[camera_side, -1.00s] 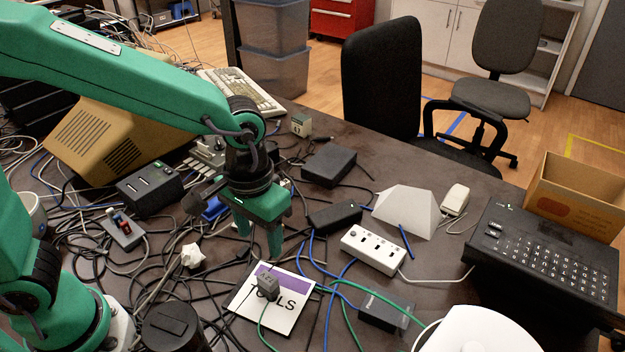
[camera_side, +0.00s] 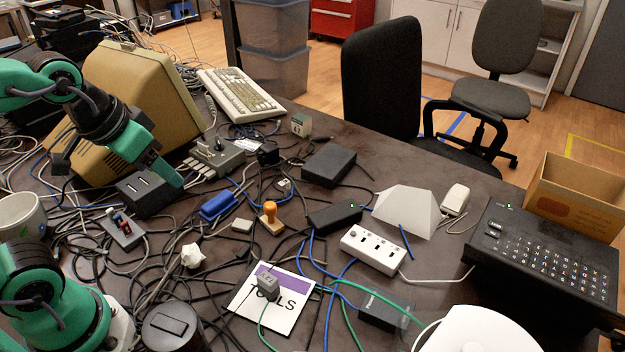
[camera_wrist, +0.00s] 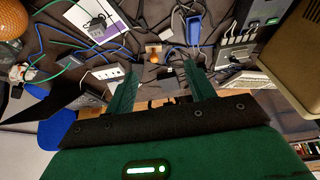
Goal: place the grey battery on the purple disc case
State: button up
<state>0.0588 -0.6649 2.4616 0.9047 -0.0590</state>
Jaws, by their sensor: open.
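The purple disc case (camera_side: 290,314) is a flat white square with a purple band and the letters "OLS" showing; it lies among cables at the front middle. A small dark grey block (camera_side: 268,284), which looks like the grey battery, rests on it; a green cable shows at its lower edge. In the wrist view the case (camera_wrist: 122,15) and the grey block (camera_wrist: 96,27) are at the top left. My gripper (camera_side: 177,181) is well away to the upper left, above a black box. Its fingers (camera_wrist: 160,72) are apart with nothing between them.
A white power strip (camera_side: 374,250) and a black adapter (camera_side: 335,216) lie right of the case. An orange-knobbed stamp (camera_side: 270,217), a pale block (camera_side: 241,226) and a blue box (camera_side: 219,206) lie behind it. Cables tangle around them. A beige monitor (camera_side: 150,75) stands near my gripper.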

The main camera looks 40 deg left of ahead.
jog(key=shift+s+a+r+t, duration=0.15)
jog(key=shift+s+a+t, duration=0.15)
jog(key=shift+s+a, duration=0.35)
